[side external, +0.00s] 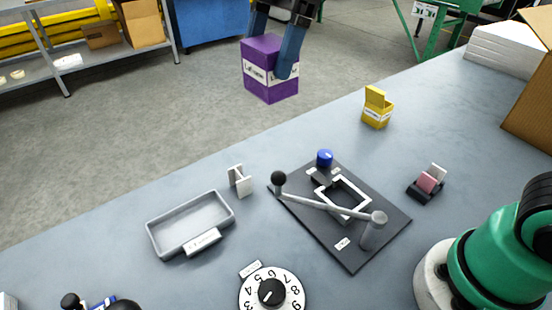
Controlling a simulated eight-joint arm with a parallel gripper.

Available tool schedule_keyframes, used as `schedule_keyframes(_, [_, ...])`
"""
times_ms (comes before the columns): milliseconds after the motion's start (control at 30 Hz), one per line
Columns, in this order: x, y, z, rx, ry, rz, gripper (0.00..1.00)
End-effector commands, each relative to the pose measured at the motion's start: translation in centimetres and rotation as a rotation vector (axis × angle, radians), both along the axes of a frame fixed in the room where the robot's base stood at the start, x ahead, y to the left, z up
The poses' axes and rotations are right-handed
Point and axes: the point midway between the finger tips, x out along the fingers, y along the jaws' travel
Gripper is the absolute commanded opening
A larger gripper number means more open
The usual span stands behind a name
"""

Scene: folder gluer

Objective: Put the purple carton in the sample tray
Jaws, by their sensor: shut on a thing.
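The purple carton (262,80) with a white label band is at the top middle of the side external view, held up in the air. My gripper (272,52) is shut on it from above, with its dark blue fingers on the carton's sides; the far finger is partly hidden. The sample tray (160,243) is a shallow grey rectangular tray with a white label on its front, on the table at the lower left. It is empty. The carton is apart from the tray, higher in the picture and to its right.
A dark plate (368,247) with a lever and white frame lies right of the tray. A small white stand (239,181) is between them. A numbered dial (271,292) is in front. A yellow carton (376,109) and a pink-and-white block holder (428,184) stand to the right.

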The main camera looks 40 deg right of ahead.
Motion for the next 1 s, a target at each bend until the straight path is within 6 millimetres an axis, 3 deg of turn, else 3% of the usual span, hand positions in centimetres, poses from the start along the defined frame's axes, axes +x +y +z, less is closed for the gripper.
schedule_keyframes(33, [1.0,2.1,-0.1,0.001,-0.001,0.011,0.24])
schedule_keyframes(200, [2.9,8.4,-0.8,0.008,-0.003,0.008,0.24])
schedule_keyframes(400, [3.4,13.2,-1.6,0.017,-0.001,0.003,0.24])
schedule_keyframes(567, [3.5,14.6,-2.5,0.021,-0.001,0.0,0.24])
schedule_keyframes(667, [3.5,14.7,-4.0,0.022,-0.001,0.0,0.24])
schedule_keyframes(1000, [3.5,14.6,-12.6,0.022,-0.001,0.0,0.24])
